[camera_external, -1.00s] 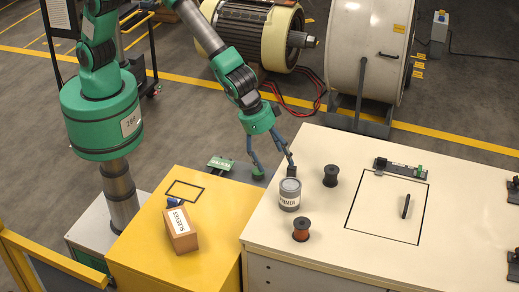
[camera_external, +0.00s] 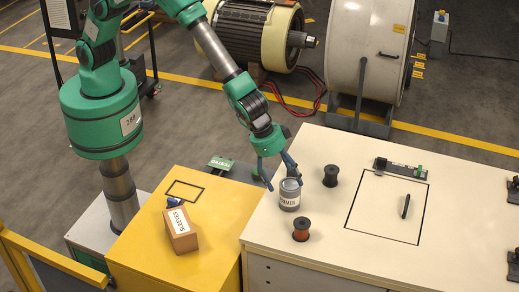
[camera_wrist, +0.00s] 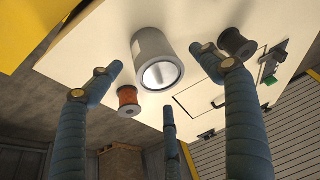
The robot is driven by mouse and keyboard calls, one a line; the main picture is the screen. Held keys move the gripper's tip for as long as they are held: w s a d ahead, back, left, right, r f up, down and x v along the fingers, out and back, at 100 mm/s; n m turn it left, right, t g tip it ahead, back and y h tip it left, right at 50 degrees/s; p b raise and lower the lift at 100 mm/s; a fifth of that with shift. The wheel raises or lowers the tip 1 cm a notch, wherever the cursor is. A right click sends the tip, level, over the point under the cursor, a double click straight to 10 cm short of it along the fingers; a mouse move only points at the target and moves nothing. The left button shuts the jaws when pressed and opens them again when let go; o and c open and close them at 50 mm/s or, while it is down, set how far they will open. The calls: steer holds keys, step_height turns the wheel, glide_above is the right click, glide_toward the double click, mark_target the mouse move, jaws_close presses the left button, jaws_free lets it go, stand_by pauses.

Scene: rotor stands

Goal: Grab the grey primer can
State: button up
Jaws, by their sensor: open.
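I cannot tell if any finger touches the can.
An orange spool (camera_external: 301,229) stands just in front of the can and a black spool (camera_external: 330,175) to its right. A black-outlined square with a dark rod (camera_external: 405,206) lies farther right. A SLEEVES box (camera_external: 180,230) stands on the yellow cabinet (camera_external: 222,213).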

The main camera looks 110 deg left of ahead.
mark_target(290, 184)
steer(key=shift+f, duration=0.1)
stand_by(0.3)
steer(key=shift+p+x, duration=0.5)
steer(key=shift+x, duration=2)
steer(key=shift+w, duration=0.1)
steer(key=c, duration=1.4)
steer(key=shift+c, duration=0.2)
steer(key=shift+r, duration=0.2)
